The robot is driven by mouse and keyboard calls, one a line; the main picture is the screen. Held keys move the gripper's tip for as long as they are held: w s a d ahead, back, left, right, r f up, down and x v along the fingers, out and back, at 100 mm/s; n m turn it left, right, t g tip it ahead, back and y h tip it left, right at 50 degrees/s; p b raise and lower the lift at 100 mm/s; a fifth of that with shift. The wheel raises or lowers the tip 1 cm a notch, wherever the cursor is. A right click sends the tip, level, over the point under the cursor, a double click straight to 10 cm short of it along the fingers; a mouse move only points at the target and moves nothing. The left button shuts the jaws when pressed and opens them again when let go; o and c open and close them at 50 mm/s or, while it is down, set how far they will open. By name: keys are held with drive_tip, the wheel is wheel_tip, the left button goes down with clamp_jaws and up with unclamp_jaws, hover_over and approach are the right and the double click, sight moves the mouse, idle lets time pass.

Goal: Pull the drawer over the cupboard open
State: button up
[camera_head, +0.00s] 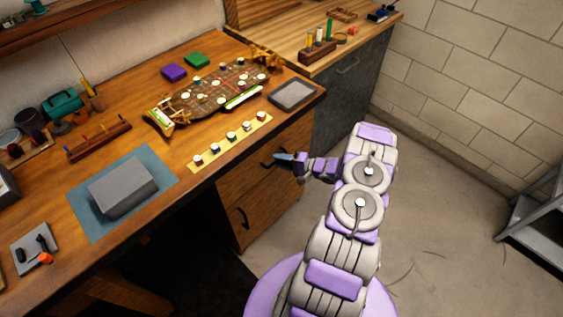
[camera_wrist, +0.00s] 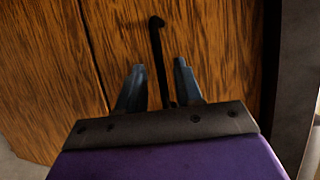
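The wooden drawer front (camera_head: 240,186) is in the desk's side unit, directly over the cupboard door (camera_head: 262,214). It looks closed. The cupboard has its own dark handle (camera_head: 243,218). My gripper (camera_head: 277,157) is at the drawer front in the head view and hides part of its handle. In the wrist view my gripper (camera_wrist: 159,64) has its two blue-grey fingers apart. The dark bar handle (camera_wrist: 158,50) of the drawer runs between them, with a gap on each side. The wood panel (camera_wrist: 215,40) fills the background there.
The desk top (camera_head: 215,160) carries a model ship (camera_head: 215,90), a grey tray (camera_head: 293,95) and a blue mat (camera_head: 160,188). A dark cabinet (camera_head: 340,110) stands right of the drawer unit. Open floor (camera_head: 430,220) lies to the right, with a metal shelf (camera_head: 545,235) beyond.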

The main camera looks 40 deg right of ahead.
drive_tip(key=shift+c, duration=0.3)
drive_tip(key=c, duration=0.6)
drive_tip(key=shift+s+a, duration=0.1)
idle(0.8)
